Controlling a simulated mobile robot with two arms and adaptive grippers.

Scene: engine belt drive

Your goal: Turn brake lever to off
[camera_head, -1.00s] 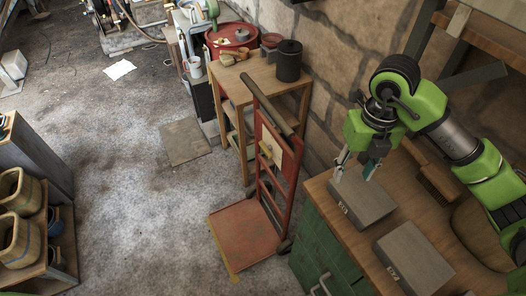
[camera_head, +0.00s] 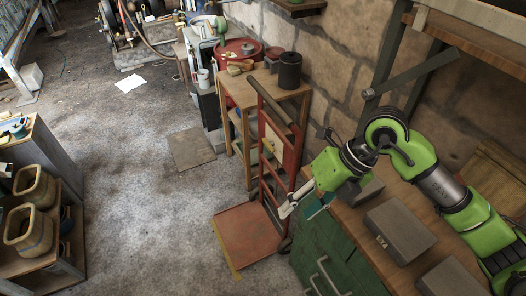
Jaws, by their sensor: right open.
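I cannot make out a brake lever anywhere in this view. Machinery with wheels and hoses (camera_head: 125,28) stands far off at the top left, too small to read in detail. My right gripper (camera_head: 301,209) is open and empty. It points down at the left edge of the workbench, and in the picture it overlaps the lower right of the red hand truck (camera_head: 247,235). I cannot tell how far apart they are. My left gripper is not in view.
The green workbench (camera_head: 327,240) with grey boxes (camera_head: 400,230) stands at the lower right. A wooden table (camera_head: 238,92) with a dark canister (camera_head: 289,70) stands by the stone wall. Shelves with baskets (camera_head: 30,230) are at left. The floor between (camera_head: 130,170) is mostly open.

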